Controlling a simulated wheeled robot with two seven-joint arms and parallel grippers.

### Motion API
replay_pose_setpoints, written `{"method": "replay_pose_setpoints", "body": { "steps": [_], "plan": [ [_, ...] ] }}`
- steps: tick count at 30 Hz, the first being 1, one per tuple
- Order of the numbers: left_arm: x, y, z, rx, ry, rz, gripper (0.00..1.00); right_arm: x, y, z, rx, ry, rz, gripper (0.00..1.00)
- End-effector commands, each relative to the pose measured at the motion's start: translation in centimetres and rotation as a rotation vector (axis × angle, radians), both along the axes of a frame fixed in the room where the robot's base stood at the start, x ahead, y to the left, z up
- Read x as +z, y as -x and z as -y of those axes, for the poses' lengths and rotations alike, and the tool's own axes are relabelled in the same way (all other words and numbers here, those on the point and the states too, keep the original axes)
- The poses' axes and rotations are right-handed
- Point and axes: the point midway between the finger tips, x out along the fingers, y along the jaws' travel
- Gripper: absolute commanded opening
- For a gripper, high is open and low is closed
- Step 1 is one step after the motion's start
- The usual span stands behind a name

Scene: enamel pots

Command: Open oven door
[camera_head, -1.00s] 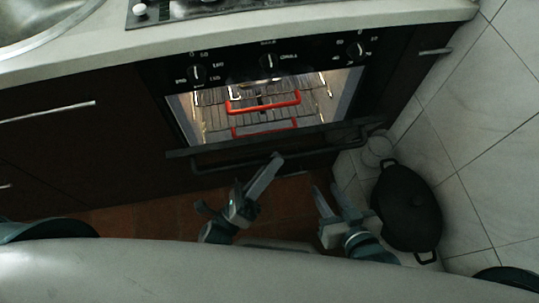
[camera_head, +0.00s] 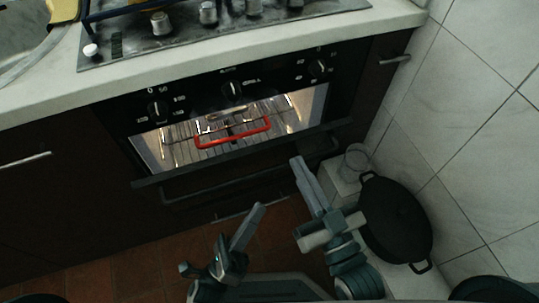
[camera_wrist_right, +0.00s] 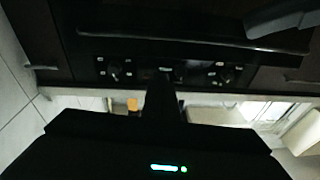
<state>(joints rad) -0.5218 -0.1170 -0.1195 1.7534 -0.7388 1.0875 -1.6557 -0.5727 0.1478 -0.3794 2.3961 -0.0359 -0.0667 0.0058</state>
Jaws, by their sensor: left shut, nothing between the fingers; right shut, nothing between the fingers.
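The oven door (camera_head: 240,160) is dark and tilted partly open, with the lit oven inside (camera_head: 225,130) showing above its top edge. Its dark bar handle (camera_head: 235,183) runs along the front. My right gripper (camera_head: 297,162) is shut and empty, its fingertips close to the right part of the handle; I cannot tell whether they touch. In the right wrist view its dark finger (camera_wrist_right: 164,92) points toward the oven's control panel. My left gripper (camera_head: 260,208) is shut and empty, below and in front of the door, apart from the handle.
A red-edged item (camera_head: 234,133) sits on the oven rack. Knobs (camera_head: 232,90) line the panel under the counter (camera_head: 225,70). Brown floor (camera_head: 130,268) is clear at lower left.

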Motion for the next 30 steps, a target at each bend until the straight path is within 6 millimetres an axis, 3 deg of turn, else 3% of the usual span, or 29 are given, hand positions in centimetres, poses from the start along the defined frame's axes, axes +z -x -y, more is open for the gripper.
{"method": "replay_pose_setpoints", "body": {
  "steps": [3, 6, 16, 23, 30],
  "plan": [
    [0.0, 0.0, 0.0, 0.000, 0.001, 0.001, 0.00, 2.8, -1.4, -0.7, 0.022, -0.022, 0.068, 0.00],
    [0.0, 0.0, 0.0, 0.001, 0.002, 0.001, 0.00, 4.3, -2.8, -1.9, 0.065, -0.078, 0.074, 0.00],
    [0.1, -0.1, 0.0, 0.001, 0.002, 0.003, 0.00, 6.8, -6.6, -8.7, 0.327, -0.344, -0.123, 0.00],
    [0.1, -0.1, 0.0, 0.001, 0.002, 0.003, 0.00, 8.5, -7.3, -14.1, 0.532, -0.453, -0.304, 0.00],
    [0.1, -0.1, 0.0, 0.001, 0.002, 0.003, 0.00, 9.9, -6.3, -19.3, 0.731, -0.484, -0.522, 0.00]
  ]
}}
